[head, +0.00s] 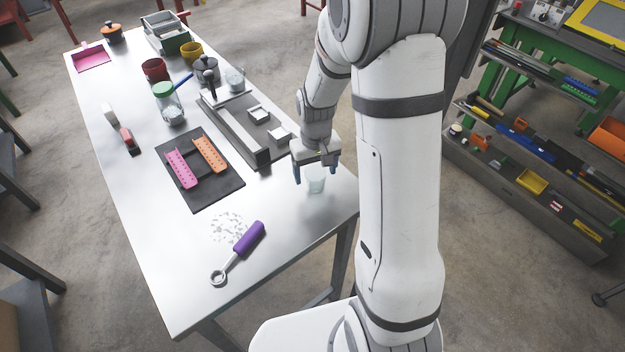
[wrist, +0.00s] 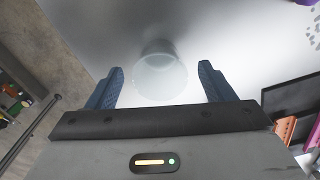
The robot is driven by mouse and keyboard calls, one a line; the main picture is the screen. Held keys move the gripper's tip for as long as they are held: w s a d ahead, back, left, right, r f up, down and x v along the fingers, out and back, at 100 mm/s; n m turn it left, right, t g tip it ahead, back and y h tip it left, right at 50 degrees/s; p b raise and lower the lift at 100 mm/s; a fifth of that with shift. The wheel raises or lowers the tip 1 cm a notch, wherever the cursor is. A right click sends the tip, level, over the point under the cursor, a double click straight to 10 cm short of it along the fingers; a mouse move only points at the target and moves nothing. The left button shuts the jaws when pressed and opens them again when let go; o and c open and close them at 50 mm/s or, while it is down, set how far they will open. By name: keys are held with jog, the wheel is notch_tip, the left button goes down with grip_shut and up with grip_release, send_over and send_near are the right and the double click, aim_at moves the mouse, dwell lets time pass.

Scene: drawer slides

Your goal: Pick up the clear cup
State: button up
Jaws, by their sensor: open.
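The clear cup (head: 315,180) stands near the right edge of the metal table (head: 270,215), beneath my gripper. In the wrist view the clear cup (wrist: 160,75) lies ahead, between the lines of the two blue fingers. My gripper (head: 315,175) is open and points down at the cup; it also shows in the wrist view (wrist: 163,85). The fingers stand to either side of the cup with a gap on each side, and nothing is held. How far down the fingers reach beside the cup is hard to tell.
A grey metal fixture (head: 240,130) stands behind the cup. A dark mat (head: 190,200) holds a pink and an orange slide. A purple-handled tool (head: 248,240) and small pale bits (head: 229,227) lie toward the front. The table's right edge is close to the cup.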

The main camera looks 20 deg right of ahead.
notch_tip(320, 180, down, 2)
jog(key=c, duration=1.1)
